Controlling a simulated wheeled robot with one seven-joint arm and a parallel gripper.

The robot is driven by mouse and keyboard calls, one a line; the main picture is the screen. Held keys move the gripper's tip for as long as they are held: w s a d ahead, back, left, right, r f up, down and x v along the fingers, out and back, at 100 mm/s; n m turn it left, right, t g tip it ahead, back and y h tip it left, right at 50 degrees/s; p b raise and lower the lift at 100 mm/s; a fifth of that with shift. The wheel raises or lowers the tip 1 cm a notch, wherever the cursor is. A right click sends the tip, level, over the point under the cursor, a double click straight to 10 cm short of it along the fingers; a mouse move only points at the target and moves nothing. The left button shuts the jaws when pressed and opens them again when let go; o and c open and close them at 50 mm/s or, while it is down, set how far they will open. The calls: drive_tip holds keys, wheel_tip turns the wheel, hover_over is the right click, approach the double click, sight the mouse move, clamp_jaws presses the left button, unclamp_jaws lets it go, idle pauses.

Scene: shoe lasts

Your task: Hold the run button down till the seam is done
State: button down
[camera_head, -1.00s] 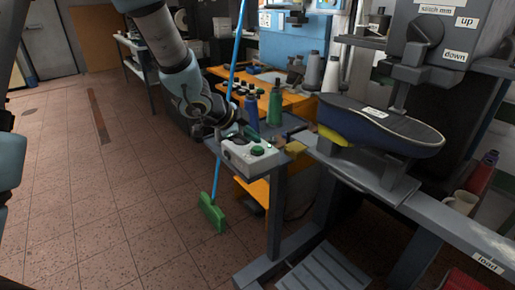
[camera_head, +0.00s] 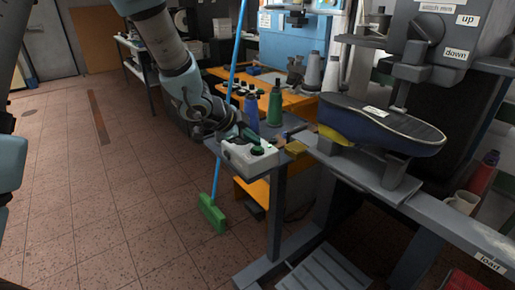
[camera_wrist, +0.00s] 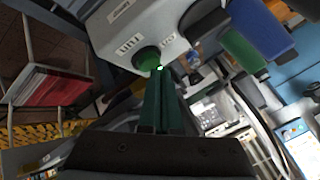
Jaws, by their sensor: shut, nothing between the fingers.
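A pale control box (camera_head: 245,160) stands on the end of a small grey shelf left of the sewing machine. Its round green button (camera_wrist: 147,57) shows in the wrist view, with a small lit green lamp beside it. My gripper (camera_wrist: 160,72) is shut and empty. Its green fingertips are at the button's edge in the wrist view. In the head view they reach down over the button and partly hide it. I cannot tell whether they press it. A dark blue shoe (camera_head: 375,127) with a white label lies on the machine's support under its head (camera_head: 440,40).
Green and blue bottles (camera_head: 275,108) stand close behind the box. Thread cones (camera_head: 331,74) stand on the orange bench farther back. A cup (camera_head: 463,202) is at right.

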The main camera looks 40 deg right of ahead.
sight(254, 149)
drive_tip(key=shift+f+b, duration=0.4)
drive_tip(key=shift+f, duration=0.1)
idle(0.3)
drive_tip(key=shift+r, duration=0.15)
idle(2.0)
drive_tip(key=shift+r+p, duration=0.8)
drive_tip(key=shift+p, duration=0.15)
wheel_tip(254, 149, up, 5)
drive_tip(key=p, duration=0.5)
drive_tip(key=shift+r, duration=0.1)
